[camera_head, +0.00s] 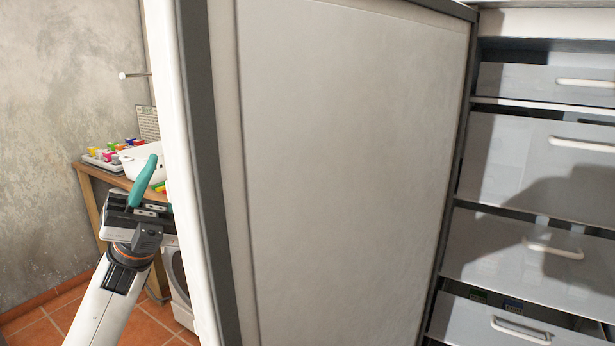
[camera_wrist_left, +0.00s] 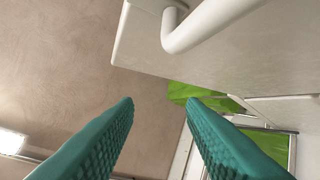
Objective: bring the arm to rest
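My left gripper (camera_head: 150,165) is at the left in the head view, beside the edge of a big open door (camera_head: 350,170). Only one teal finger shows clearly there. In the left wrist view both teal fingers of the left gripper (camera_wrist_left: 160,102) are spread apart with nothing between them. A white bar handle (camera_wrist_left: 205,25) on a pale panel (camera_wrist_left: 150,35) is above the fingertips, apart from them. My right gripper is in neither view.
The door fills the middle. Behind it at right, a freezer has several drawers; the lowest (camera_head: 470,318) appears pulled out a little. At left, a wooden table (camera_head: 87,190) holds a rack of colourful items (camera_head: 110,152) and a white container (camera_head: 135,160). Bare wall stands further left.

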